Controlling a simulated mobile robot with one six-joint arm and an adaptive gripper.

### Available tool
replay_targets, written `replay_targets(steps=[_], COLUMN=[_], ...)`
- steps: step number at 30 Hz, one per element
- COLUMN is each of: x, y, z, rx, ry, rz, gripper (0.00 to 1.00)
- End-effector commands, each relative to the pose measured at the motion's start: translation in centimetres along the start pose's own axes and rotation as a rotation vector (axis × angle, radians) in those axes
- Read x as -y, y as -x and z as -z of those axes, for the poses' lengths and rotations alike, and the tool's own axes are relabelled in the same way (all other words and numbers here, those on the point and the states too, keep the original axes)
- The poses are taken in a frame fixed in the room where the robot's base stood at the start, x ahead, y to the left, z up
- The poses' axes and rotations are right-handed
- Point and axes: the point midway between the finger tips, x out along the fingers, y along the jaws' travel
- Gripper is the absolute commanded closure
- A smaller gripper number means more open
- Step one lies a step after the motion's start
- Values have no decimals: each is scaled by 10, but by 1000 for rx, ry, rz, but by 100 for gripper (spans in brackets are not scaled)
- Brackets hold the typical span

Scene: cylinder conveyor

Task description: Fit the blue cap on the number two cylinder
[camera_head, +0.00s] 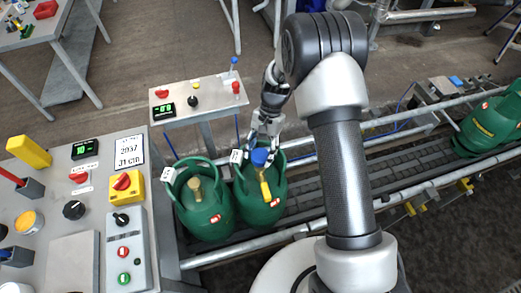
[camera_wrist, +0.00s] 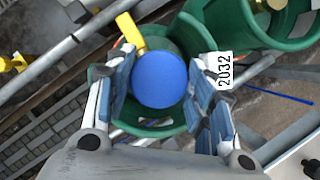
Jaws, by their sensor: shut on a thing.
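My gripper (camera_head: 262,138) is shut on the blue cap (camera_head: 259,157), which also shows between the blue finger pads in the wrist view (camera_wrist: 160,80). The cap is over the top opening of a green cylinder (camera_head: 262,205), the second from the left. A yellow piece (camera_head: 265,190) sticks out from beside the cap. The cap hides this cylinder's valve, and I cannot tell if they touch. A white tag reading 2032 (camera_wrist: 224,70) is by its collar. Another green cylinder (camera_head: 203,212) stands close on the left with its brass valve (camera_head: 195,188) bare.
Both cylinders stand on a conveyor with metal side rails (camera_head: 410,188). Another green cylinder (camera_head: 490,125) is farther right on it. A control panel (camera_head: 75,215) with knobs and buttons is at the left. A small button table (camera_head: 200,97) stands behind the cylinders.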

Motion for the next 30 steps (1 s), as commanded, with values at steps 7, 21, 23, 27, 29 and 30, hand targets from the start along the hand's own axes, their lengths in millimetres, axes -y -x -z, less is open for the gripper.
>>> replay_targets(steps=[7, 21, 23, 27, 29, 30], x=[0, 0, 0, 0, 0, 0], y=[-16, -17, -17, -17, -17, -17], z=[7, 7, 7, 7, 7, 7], rx=[0, -1, -1, 0, 0, 0], ry=[0, 0, 0, 0, 0, 0], rz=[0, 0, 0, 0, 0, 0], gripper=[67, 67, 67, 67, 67, 67])
